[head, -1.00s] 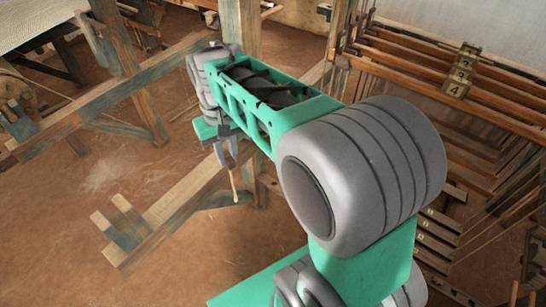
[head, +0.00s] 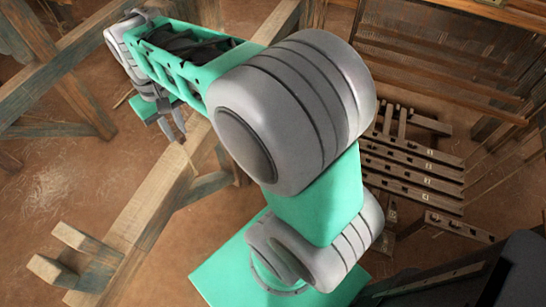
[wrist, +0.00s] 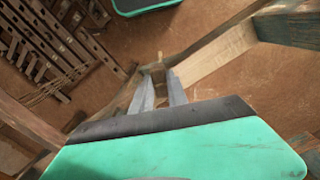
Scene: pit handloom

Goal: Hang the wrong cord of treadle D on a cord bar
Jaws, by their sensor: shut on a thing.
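Only a short piece of the cord (head: 188,156) shows below the fingertips, faint against the wood. In the wrist view my gripper (wrist: 160,82) points toward a beam, and the held cord is hard to make out between the fingers. The treadles (head: 410,178) lie at the right, dark slats with small pale labels too small to read. They also show at the upper left of the wrist view (wrist: 50,40). I cannot pick out treadle D or a cord bar.
The timber beam (head: 150,212) runs diagonally under my arm and ends in two short prongs (head: 85,240). More loom posts (head: 45,45) stand at the upper left. Wooden bars (head: 440,55) cross the upper right. Brown floor (head: 60,190) is clear at the left.

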